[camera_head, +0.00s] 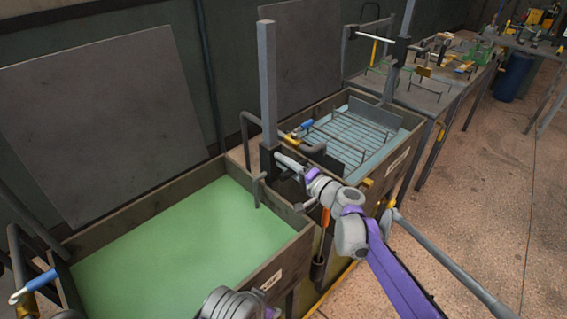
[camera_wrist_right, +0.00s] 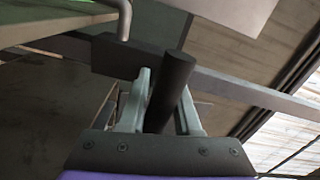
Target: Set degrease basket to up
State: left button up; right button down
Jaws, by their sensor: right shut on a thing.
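A tank of green liquid (camera_head: 175,255) is at the left and a tank of pale blue liquid (camera_head: 405,120) with a wire basket (camera_head: 345,140) stands behind it. Their labels are too small to read. An upright grey post (camera_head: 267,75) rises between them, with a dark carriage (camera_head: 268,158) low on it. My right gripper (camera_head: 284,160) is at this carriage. In the right wrist view, its fingers (camera_wrist_right: 160,105) are closed around a dark cylindrical handle (camera_wrist_right: 172,85). No basket shows above the green liquid. My left gripper is not in view.
A blue-handled part (camera_head: 300,129) sits on the blue tank's near rim, and another (camera_head: 35,284) at the far left. An orange-handled tool (camera_head: 325,217) hangs beside the tanks. A cluttered bench (camera_head: 425,95) stands behind. The floor (camera_head: 480,190) at right is mostly clear.

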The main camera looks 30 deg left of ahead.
aim_at(273, 106)
pick_arm(q)
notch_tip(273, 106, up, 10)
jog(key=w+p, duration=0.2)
jog(key=p, duration=0.6)
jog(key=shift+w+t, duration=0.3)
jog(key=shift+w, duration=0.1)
pick_arm(e)
notch_tip(273, 106, up, 17)
jog(key=shift+w+f, duration=0.1)
jog(key=shift+f, duration=0.1)
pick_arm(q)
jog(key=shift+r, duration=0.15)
pick_arm(e)
jog(key=shift+r, duration=0.1)
jog(key=c, duration=0.8)
grip_release()
jog(key=shift+o, duration=0.2)
jog(key=shift+d, duration=0.1)
jog(key=shift+d+f, duration=0.2)
jog(key=shift+d, duration=0.05)
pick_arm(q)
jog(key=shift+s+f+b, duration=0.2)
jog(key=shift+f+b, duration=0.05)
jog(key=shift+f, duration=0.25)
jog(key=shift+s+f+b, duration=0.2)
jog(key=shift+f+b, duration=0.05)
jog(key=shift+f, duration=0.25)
pick_arm(e)
jog(key=v, duration=1)
jog(key=shift+r, duration=0.1)
